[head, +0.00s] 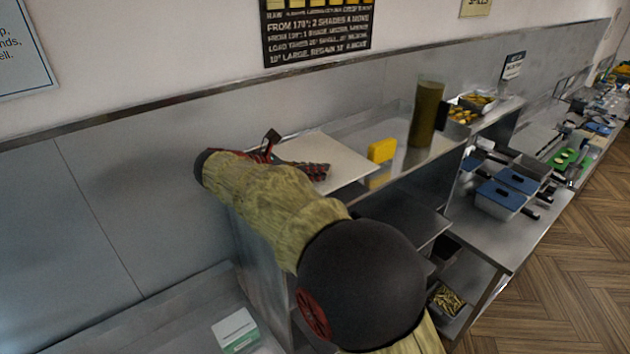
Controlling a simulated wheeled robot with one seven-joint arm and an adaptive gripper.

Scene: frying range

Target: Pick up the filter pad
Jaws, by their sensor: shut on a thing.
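A flat cream-white sheet, which I take to be the filter pad (347,160), lies level at the top of the steel counter, left of the yellow block. My gripper (268,147) is at the sheet's left end, partly hidden behind my forearm. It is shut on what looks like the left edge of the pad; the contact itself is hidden. I cannot tell whether the pad rests on the counter or is just above it. A dark red-and-black patterned piece (312,170) shows over the pad's near left part.
A yellow block (381,151) and a tall olive cylinder (426,113) stand right of the pad. Blue-lidded pans (498,200) are on the lower counter at right. The steel back wall (110,190) is close behind my arm. A white-green box (236,330) sits low in front.

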